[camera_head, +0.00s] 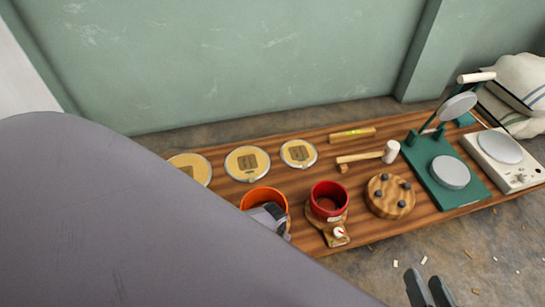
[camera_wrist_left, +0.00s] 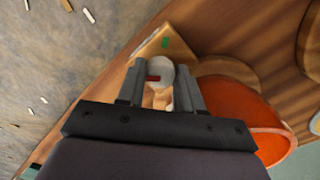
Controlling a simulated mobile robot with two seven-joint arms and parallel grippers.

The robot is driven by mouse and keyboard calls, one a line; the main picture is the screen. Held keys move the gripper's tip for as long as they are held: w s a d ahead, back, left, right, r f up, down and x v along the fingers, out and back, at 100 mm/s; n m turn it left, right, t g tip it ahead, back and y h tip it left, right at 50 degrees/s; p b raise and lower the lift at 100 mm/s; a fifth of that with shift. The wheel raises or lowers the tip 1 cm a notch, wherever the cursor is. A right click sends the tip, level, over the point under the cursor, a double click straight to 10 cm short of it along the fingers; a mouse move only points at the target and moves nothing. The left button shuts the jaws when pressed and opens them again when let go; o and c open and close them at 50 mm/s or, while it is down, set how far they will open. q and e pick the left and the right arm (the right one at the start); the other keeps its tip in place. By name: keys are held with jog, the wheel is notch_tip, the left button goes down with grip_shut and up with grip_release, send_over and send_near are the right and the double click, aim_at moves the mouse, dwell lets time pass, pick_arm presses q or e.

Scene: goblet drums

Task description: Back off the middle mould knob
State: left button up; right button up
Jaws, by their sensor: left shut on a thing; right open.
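An orange mould (camera_head: 262,194), an open round cup, stands on the bench left of a red mould (camera_head: 330,199). My arm hides the bench to its left, so a further mould cannot be seen. My left gripper (camera_head: 272,216) is at the orange mould's front side. In the left wrist view my left gripper (camera_wrist_left: 160,85) is shut on a pale round knob (camera_wrist_left: 160,70) with a red mark, beside the orange mould (camera_wrist_left: 240,108). The red mould has a similar white knob (camera_head: 339,232) on its wooden base. My right gripper (camera_head: 430,290) is open and empty, low in front of the bench.
On the wooden bench (camera_head: 375,232) lie round yellow-faced discs (camera_head: 247,163), a mallet (camera_head: 388,152), a spirit level (camera_head: 352,135) and a wooden disc with dark knobs (camera_head: 389,197). A green press (camera_head: 440,185) and a white scale (camera_head: 505,150) stand at right. A wall is behind.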

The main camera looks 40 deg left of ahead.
pick_arm(q)
jog(key=o, duration=1)
jog(key=shift+o, duration=0.2)
notch_tip(320, 180, up, 8)
jog(key=p, duration=0.8)
jog(key=shift+p, duration=0.3)
pick_arm(e)
notch_tip(320, 180, up, 9)
jog(key=shift+w+d, duration=0.35)
jog(key=shift+d, duration=0.1)
jog(key=shift+f, duration=0.1)
